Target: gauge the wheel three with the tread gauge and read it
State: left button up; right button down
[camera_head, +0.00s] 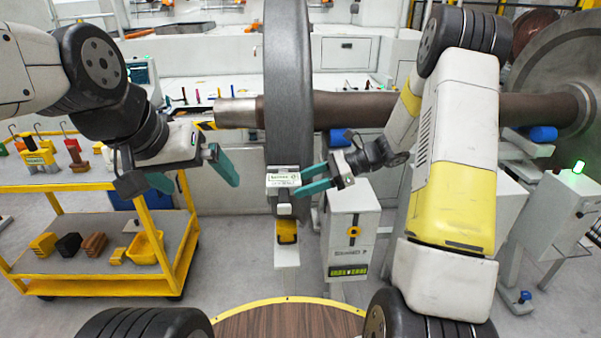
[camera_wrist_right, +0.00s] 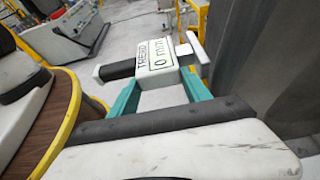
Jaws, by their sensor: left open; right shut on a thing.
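My right gripper (camera_head: 305,184) is shut on the gauge. No wheel number is legible. My left gripper (camera_head: 200,182) is open and empty, left of the wheel above the floor.
A brown axle (camera_head: 345,108) runs from the wheel to another large wheel (camera_head: 560,75) at right. A yellow-framed cart (camera_head: 95,283) with blocks and a yellow bin stands at left. A white cabinet (camera_head: 351,235) stands below the axle. A post (camera_head: 287,255) stands below the gauge.

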jog(key=s, duration=0.7)
jog(key=shift+s, duration=0.3)
dwell(0.4)
